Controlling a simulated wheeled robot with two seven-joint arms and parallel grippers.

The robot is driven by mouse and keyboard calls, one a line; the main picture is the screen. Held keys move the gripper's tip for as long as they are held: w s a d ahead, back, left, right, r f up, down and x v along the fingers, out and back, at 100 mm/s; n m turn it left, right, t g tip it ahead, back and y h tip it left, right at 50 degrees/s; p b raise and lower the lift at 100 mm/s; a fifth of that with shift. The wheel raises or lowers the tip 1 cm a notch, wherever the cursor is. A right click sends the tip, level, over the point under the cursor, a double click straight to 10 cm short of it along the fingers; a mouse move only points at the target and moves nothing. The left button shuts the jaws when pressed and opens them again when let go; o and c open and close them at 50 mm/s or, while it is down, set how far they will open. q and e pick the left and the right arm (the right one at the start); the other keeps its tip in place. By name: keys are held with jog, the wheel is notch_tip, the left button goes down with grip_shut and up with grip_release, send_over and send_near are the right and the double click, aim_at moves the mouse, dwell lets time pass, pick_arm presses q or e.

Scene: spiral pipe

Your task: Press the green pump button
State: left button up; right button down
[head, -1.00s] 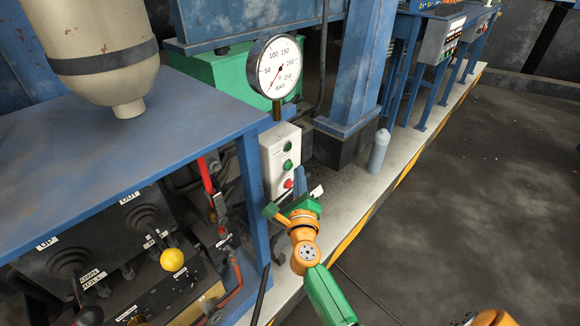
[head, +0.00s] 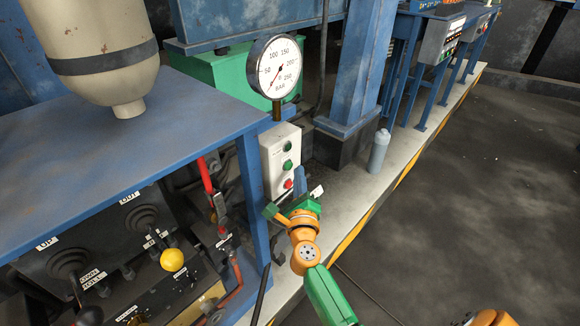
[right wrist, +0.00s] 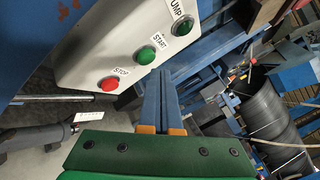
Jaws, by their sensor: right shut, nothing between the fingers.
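A white button box (head: 268,165) stands under the pressure gauge, beside the blue table leg. In the right wrist view the box (right wrist: 85,55) carries a dark green button by the label PUMP (right wrist: 183,26), a green button by START (right wrist: 145,55) and a red button by STOP (right wrist: 109,84). In the head view they run top to bottom: pump button (head: 287,146), start button (head: 287,165), stop button (head: 288,184). My right gripper (head: 299,174) is just right of the box's lower part. Its blue fingers (right wrist: 163,75) are shut and empty, apart from the pump button. My left gripper is out of view.
A gauge (head: 279,66) rises above the box. A blue table (head: 90,150) with a cream vessel (head: 100,50) is at left, levers with a yellow knob (head: 172,260) below it. A blue column (head: 360,70) and grey bottle (head: 379,150) stand behind. The right floor is open.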

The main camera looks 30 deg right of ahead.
jog(key=shift+w, duration=0.1)
dwell(0.4)
jog(key=shift+w+a, duration=0.15)
jog(key=shift+w, duration=0.2)
jog(key=shift+w+a, duration=0.1)
jog(key=shift+w, duration=0.2)
dwell(0.5)
dwell(0.3)
jog(key=shift+s+d, duration=0.25)
jog(key=shift+s, duration=0.5)
jog(key=s, duration=0.1)
jog(key=s+d+p, duration=0.1)
jog(key=s, duration=0.2)
jog(key=shift+s+d+p, duration=0.25)
jog(key=shift+s+p, duration=0.05)
jog(key=shift+s, duration=0.05)
